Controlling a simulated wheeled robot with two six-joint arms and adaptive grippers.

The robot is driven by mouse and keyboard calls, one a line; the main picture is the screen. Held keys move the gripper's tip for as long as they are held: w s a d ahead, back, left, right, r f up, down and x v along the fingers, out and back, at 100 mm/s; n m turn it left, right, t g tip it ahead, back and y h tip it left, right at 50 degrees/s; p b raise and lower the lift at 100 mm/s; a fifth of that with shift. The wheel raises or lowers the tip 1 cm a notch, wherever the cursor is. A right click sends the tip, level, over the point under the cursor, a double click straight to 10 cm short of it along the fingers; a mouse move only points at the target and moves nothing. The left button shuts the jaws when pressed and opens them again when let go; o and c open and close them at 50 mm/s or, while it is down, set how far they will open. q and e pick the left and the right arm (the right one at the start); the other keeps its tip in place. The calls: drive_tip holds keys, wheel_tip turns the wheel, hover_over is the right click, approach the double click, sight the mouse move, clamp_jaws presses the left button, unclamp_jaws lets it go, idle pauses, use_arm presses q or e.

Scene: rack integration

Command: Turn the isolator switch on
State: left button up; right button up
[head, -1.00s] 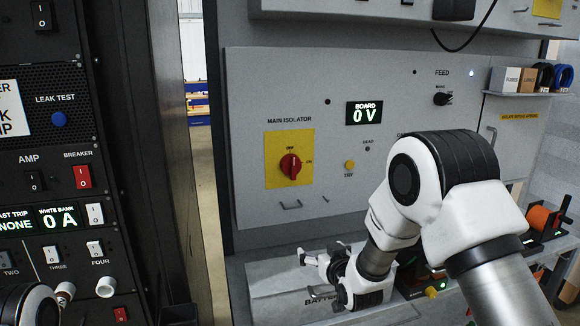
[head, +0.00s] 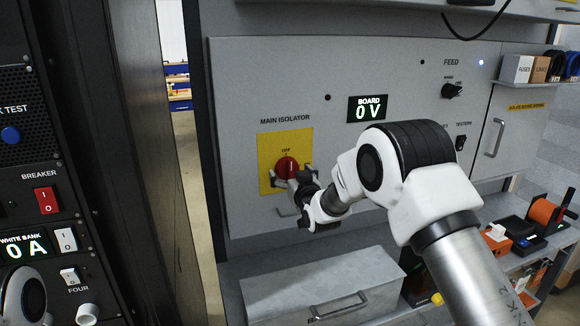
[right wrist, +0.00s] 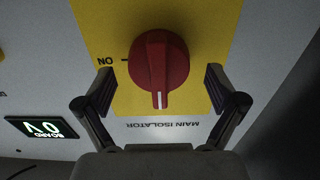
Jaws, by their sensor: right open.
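The main isolator switch is a red rotary knob (head: 287,167) on a yellow plate (head: 267,158) on the grey panel. In the right wrist view the red knob (right wrist: 161,72) sits between my open fingers, its white mark in line with its handle and pointing down the picture, not at the ON mark at left. My right gripper (head: 292,178) is open in front of the knob, with a finger on each side; the wrist view shows gaps between the fingers (right wrist: 160,90) and the knob. The gripper hides the knob's lower part in the head view. My left gripper is not in view.
The board display (head: 367,108) reads 0 V. A small black feed knob (head: 452,91) and a testers switch (head: 460,143) are to the right. A grey battery box (head: 320,285) with a handle stands below. A black rack (head: 60,130) stands at the left.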

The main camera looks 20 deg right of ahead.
drive_tip(key=shift+w+f, duration=0.35)
drive_tip(key=shift+w, duration=0.2)
drive_tip(key=shift+w+f, duration=0.3)
drive_tip(key=shift+w, duration=0.25)
drive_tip(key=shift+s+r, duration=0.15)
drive_tip(key=shift+s, duration=0.05)
drive_tip(key=shift+s+r, duration=0.3)
drive_tip(key=shift+s, duration=0.1)
drive_tip(key=c, duration=0.5)
drive_tip(key=shift+s+r, duration=0.2)
drive_tip(key=shift+s, duration=0.05)
drive_tip(key=c, duration=0.7)
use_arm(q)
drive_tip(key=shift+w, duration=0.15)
